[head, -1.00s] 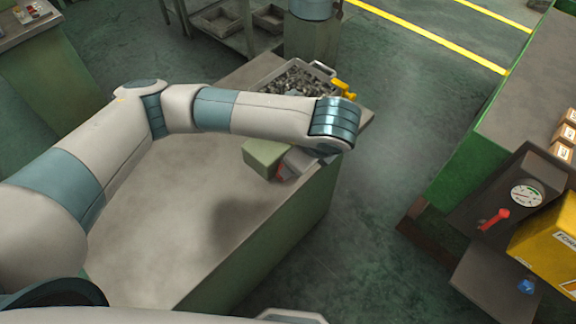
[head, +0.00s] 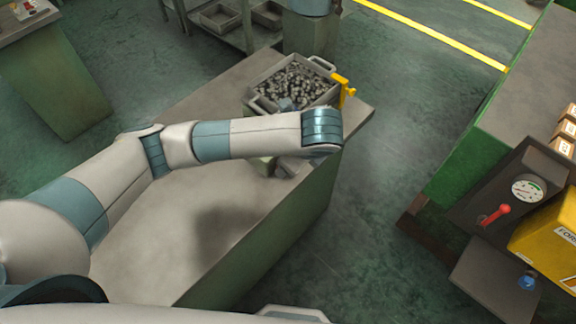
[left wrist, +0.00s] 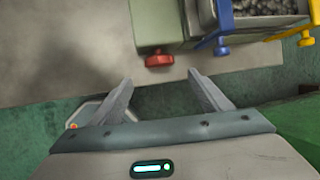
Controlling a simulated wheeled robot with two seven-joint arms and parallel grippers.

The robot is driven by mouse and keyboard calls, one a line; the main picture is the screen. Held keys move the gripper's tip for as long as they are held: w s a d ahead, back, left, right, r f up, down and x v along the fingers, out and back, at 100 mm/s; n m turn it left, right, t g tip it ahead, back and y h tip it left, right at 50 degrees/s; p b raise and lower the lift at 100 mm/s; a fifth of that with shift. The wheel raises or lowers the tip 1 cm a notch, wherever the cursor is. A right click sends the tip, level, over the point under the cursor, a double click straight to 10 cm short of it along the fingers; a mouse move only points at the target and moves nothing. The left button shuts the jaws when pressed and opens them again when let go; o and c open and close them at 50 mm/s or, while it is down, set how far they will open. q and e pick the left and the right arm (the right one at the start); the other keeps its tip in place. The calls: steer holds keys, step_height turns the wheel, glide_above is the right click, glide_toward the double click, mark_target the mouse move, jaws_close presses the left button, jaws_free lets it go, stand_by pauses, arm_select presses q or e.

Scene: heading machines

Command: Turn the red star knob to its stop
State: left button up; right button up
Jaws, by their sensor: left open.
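The red star knob (left wrist: 159,59) sits on the front of a pale green block (left wrist: 158,22) at the table's edge in the left wrist view. My left gripper (left wrist: 160,83) is open and empty, its two fingers spread to either side of the knob's line and just short of it. They do not touch it. My right gripper is not in view.
Beside the block are a blue clamp handle (left wrist: 222,44) and a yellow one (left wrist: 304,40). A grey tray of small metal parts (head: 296,82) stands on the grey table (head: 150,245). A gauge (head: 527,187) and red lever (head: 495,214) are at right.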

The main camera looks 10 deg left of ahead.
arm_select(q)
steer(key=p+x, duration=0.3)
steer(key=x, duration=0.6)
steer(key=shift+a+f, duration=0.1)
steer(key=shift+a, duration=0.05)
steer(key=shift+w+a+f, duration=0.1)
steer(key=shift+w+f, duration=0.15)
steer(key=shift+f, duration=0.4)
steer(key=c, duration=1.1)
steer(key=shift+o, duration=0.2)
